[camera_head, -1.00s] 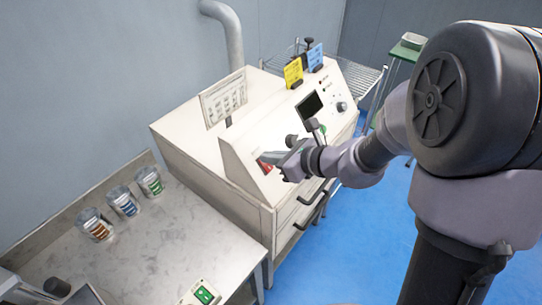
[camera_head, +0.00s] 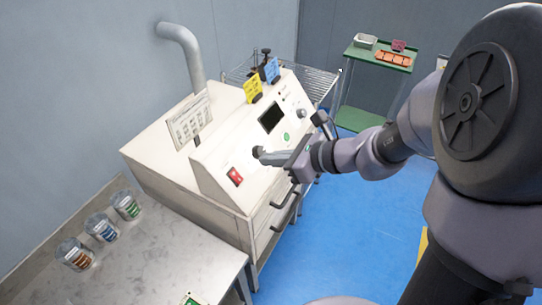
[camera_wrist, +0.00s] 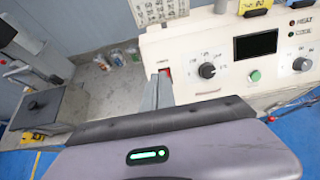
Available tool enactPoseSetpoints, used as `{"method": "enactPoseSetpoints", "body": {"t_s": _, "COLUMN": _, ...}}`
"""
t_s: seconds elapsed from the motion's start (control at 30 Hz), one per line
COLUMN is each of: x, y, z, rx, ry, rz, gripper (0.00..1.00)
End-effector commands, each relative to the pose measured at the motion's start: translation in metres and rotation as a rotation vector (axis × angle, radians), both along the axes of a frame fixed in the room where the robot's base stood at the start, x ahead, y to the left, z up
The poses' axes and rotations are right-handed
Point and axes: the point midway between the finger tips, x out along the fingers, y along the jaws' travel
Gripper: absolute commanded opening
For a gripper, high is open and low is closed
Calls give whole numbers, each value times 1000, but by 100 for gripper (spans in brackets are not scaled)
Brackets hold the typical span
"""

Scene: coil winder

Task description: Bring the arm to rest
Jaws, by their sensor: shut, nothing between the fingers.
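My gripper (camera_head: 266,158) is shut and empty in front of the cream winder's sloped control panel (camera_head: 215,165). In the wrist view its closed grey fingers (camera_wrist: 160,78) point towards the panel and overlap the area by the red switch (camera_wrist: 165,72). In the head view the red switch (camera_head: 234,176) is in plain sight, left of the fingers. The fingers look apart from the panel in the head view, but the exact gap is hard to tell. My arm stretches in from the right.
A dark knob (camera_wrist: 207,70), a green button (camera_head: 287,136) and a screen (camera_head: 271,118) are on the panel. Drawer handles (camera_head: 284,213) stick out below. A metal bench (camera_head: 170,262) with several jars is at left. A green cart (camera_head: 378,58) stands behind; blue floor is open at right.

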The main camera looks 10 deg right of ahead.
Motion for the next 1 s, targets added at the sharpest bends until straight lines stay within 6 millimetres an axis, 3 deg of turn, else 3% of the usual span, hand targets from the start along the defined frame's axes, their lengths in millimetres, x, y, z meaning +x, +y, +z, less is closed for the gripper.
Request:
{"method": "enactPoseSetpoints", "body": {"t_s": 0.33, "x": -5, "y": 4, "z": 0, "rx": -24, "ry": -19, "rz": 32, "gripper": 0}}
{"method": "enactPoseSetpoints", "body": {"t_s": 0.37, "x": -12, "y": 9, "z": -1, "rx": -61, "ry": -44, "rz": 78, "gripper": 0}}
{"method": "enactPoseSetpoints", "body": {"t_s": 0.43, "x": -46, "y": 26, "z": -3, "rx": -222, "ry": -154, "rz": 270, "gripper": 0}}
{"method": "enactPoseSetpoints", "body": {"t_s": 0.5, "x": -93, "y": 35, "z": -13, "rx": -468, "ry": -310, "rz": 536, "gripper": 0}}
{"method": "enactPoseSetpoints", "body": {"t_s": 0.63, "x": -160, "y": 15, "z": -35, "rx": -946, "ry": -579, "rz": 969, "gripper": 0}}
{"method": "enactPoseSetpoints", "body": {"t_s": 0.7, "x": -178, "y": -3, "z": -40, "rx": -1159, "ry": -677, "rz": 1127, "gripper": 0}}
{"method": "enactPoseSetpoints", "body": {"t_s": 0.8, "x": -190, "y": -22, "z": -40, "rx": -1353, "ry": -751, "rz": 1256, "gripper": 0}}
{"method": "enactPoseSetpoints", "body": {"t_s": 1.0, "x": -193, "y": -29, "z": -37, "rx": -1413, "ry": -768, "rz": 1294, "gripper": 0}}
